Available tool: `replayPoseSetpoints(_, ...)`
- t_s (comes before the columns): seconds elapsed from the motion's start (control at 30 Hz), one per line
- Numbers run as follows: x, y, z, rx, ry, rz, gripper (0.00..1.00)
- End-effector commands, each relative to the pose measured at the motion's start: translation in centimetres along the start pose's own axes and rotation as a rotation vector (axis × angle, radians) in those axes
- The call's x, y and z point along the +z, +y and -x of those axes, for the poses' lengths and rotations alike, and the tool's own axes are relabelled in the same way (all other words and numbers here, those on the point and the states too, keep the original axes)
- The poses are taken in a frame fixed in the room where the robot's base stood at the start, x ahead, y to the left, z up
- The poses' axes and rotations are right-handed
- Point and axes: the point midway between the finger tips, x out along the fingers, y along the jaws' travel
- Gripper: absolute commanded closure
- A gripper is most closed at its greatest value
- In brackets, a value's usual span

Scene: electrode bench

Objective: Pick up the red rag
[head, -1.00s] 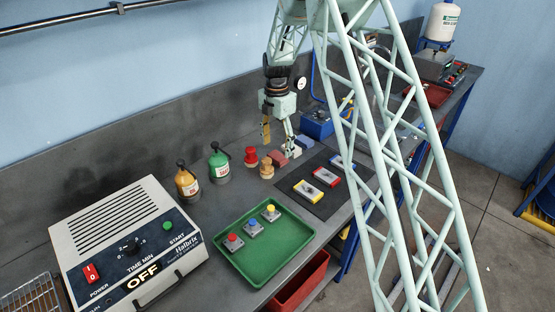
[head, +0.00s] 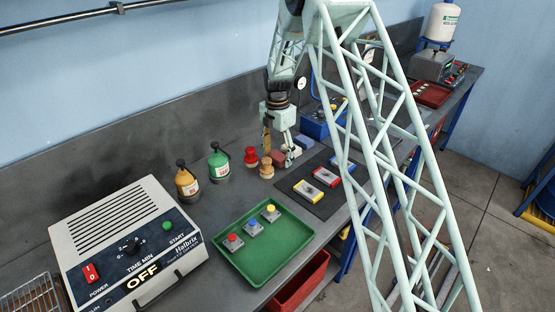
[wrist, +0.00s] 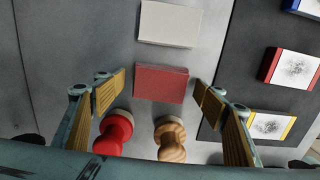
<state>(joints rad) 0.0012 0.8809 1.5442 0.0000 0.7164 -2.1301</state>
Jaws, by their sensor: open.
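The red rag (wrist: 162,83) is a folded, block-like red piece lying flat on the grey bench. In the wrist view it lies between and slightly ahead of my fingertips. It also shows in the head view (head: 279,157), partly hidden by my gripper. My gripper (wrist: 150,88) is open and empty, pointing down over the rag with a finger on each side; the right finger looks nearer to it. In the head view my gripper (head: 279,148) is low over the bench. Its exact height above the rag cannot be told.
A red-handled stamp (wrist: 115,132) and a wooden stamp (wrist: 171,138) stand close below the rag in the wrist view. A pale folded piece (wrist: 168,23) lies beyond it. A dark mat (head: 325,205) with coloured blocks lies right; a green tray (head: 290,255) is in front.

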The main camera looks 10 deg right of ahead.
Motion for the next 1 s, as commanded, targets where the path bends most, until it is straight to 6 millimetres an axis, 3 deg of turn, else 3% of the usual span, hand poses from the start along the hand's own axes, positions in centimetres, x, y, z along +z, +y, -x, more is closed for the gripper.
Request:
replayPoseSetpoints(0.47, -0.01, -0.01, 0.05, 0.0, 0.0, 0.0, 0.35)
replayPoseSetpoints(0.77, -0.01, 0.0, 0.05, 0.0, 0.0, 0.0, 0.6)
replayPoseSetpoints(1.0, 0.0, 0.0, 0.06, 0.0, 0.0, 0.0, 0.6)
